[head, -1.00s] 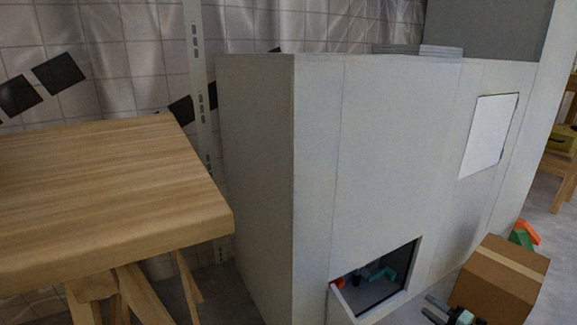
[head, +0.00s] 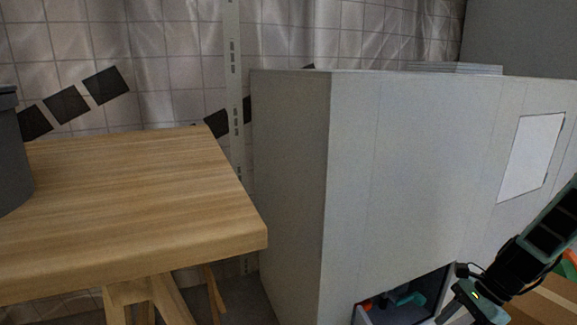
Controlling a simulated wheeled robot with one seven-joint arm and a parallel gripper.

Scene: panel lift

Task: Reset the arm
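My arm, dark with teal parts, comes in from the right edge in the head view and slants down to the left. Its end, with my gripper (head: 464,304), is at the bottom right, in front of the grey-white cabinet (head: 400,190) and beside its low opening. The fingers are dark, small and partly cut off by the bottom edge, so whether they are open or shut is unclear. I see nothing clearly held.
The low opening (head: 407,300) holds small teal and red items. A wooden table (head: 130,205) stands at left, with a grey container (head: 12,160) at its edge. A white panel (head: 531,157) is on the cabinet front. A cardboard box (head: 545,305) is partly behind my arm.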

